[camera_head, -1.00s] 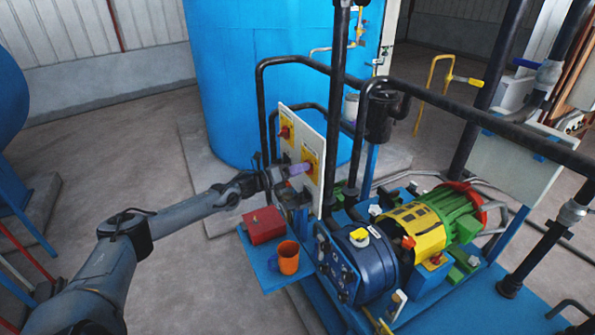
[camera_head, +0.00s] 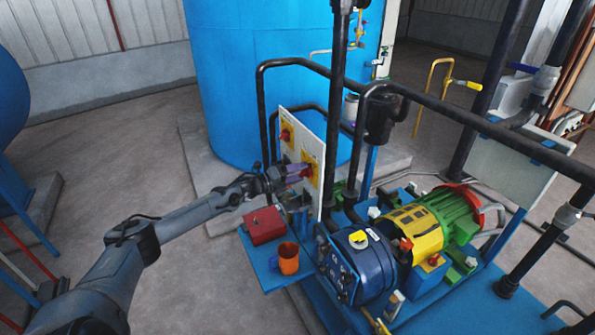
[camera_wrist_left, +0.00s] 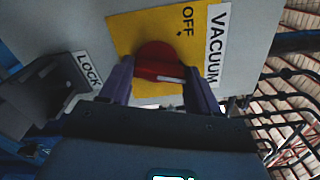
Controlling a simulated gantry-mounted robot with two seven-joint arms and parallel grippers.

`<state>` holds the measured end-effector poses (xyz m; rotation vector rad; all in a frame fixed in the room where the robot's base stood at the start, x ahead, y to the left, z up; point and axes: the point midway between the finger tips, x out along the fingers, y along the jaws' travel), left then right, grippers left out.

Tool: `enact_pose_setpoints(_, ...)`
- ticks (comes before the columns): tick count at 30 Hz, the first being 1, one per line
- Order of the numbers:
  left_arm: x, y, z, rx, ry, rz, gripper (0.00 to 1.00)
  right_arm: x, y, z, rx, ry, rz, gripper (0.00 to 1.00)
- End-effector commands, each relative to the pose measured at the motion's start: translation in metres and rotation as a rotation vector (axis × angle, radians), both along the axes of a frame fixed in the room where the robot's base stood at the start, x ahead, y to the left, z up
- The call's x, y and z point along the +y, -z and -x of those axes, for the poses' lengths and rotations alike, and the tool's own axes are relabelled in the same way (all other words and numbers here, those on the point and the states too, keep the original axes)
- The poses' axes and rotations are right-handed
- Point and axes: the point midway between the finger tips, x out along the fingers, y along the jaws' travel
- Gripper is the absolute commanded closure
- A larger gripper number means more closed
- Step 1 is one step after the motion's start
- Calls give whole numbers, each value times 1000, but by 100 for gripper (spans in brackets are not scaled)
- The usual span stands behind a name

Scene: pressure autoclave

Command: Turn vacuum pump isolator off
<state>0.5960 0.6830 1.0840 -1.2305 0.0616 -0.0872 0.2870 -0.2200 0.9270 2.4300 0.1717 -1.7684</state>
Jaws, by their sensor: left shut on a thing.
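The vacuum isolator is a red rotary knob (camera_wrist_left: 160,62) on a yellow plate (camera_wrist_left: 122,32) marked OFF, beside a VACUUM label (camera_wrist_left: 216,40). In the wrist view a white mark on the knob points to the right, away from the word OFF. In the head view the knob (camera_head: 307,172) is partly hidden by my gripper. My left gripper (camera_head: 298,172) is shut on the knob, with its purple fingers on either side; it also shows in the wrist view (camera_wrist_left: 160,80). My right gripper is not in view.
A white panel (camera_head: 313,135) carries the knob and a second red knob (camera_head: 285,134). A grey bracket with a LOCK label (camera_wrist_left: 88,70) is close to my left finger. Below are a red box (camera_head: 264,225) and an orange mug (camera_head: 288,258) on a blue shelf. Black pipes stand right behind the panel.

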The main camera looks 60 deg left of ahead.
Motion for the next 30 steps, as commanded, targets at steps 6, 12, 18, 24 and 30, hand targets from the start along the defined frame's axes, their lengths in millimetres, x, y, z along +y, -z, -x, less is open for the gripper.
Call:
enact_pose_setpoints(6,1,-2,0,19,-2,208,69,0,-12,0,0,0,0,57)
enact_pose_setpoints(12,2,-2,0,38,0,398,69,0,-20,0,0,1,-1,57)
enact_pose_setpoints(18,3,-2,0,56,-1,586,69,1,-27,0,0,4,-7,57)
enact_pose_setpoints(24,3,-1,0,75,-1,770,69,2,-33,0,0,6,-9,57)
enact_pose_setpoints(30,4,0,0,92,-1,930,69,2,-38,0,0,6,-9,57)
